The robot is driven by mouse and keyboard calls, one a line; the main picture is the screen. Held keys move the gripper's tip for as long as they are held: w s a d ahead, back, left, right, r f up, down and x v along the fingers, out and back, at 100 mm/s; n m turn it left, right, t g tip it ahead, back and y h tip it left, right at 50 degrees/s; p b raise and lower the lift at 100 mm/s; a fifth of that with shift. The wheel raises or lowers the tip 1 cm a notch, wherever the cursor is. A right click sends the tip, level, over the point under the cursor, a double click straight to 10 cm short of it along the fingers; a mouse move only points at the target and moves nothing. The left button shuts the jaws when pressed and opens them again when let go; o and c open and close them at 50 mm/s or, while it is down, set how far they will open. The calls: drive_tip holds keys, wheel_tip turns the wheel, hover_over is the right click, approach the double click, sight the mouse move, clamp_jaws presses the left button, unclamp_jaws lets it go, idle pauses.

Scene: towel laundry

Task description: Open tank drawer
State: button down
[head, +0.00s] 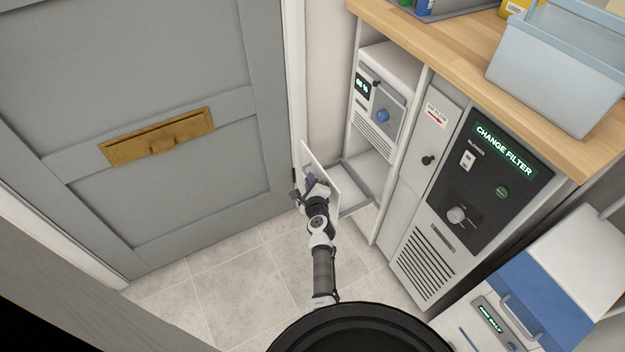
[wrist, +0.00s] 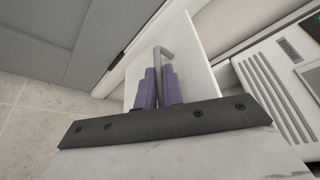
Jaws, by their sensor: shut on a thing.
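The tank drawer (head: 352,190) stands pulled out from the bottom of the narrow white cabinet in the head view, and its grey-rimmed tray shows behind the front. Its white front panel (head: 321,170) faces left, toward the grey door. My gripper (head: 309,182) is at that panel. In the wrist view, the purple fingers of my gripper (wrist: 158,84) are shut on the bent grey handle (wrist: 166,56) of the white panel (wrist: 200,60). The lower part of the handle is hidden between the fingers.
A grey door (head: 200,190) with a brass plate (head: 157,138) is at the left. To the right is a black panel (head: 490,165) reading "CHANGE FILTER". A blue bin (head: 540,90) sits on the wooden counter (head: 440,60). Tiled floor (head: 240,280) lies clear.

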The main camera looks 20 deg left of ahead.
drive_tip(key=shift+s+a, duration=0.25)
drive_tip(key=shift+a, duration=0.1)
drive_tip(key=c, duration=1.5)
unclamp_jaws()
drive_tip(key=shift+d, duration=0.15)
drive_tip(key=p+v, duration=0.2)
drive_tip(key=v, duration=1.1)
drive_tip(key=shift+s+d, duration=0.15)
drive_tip(key=shift+s, duration=0.15)
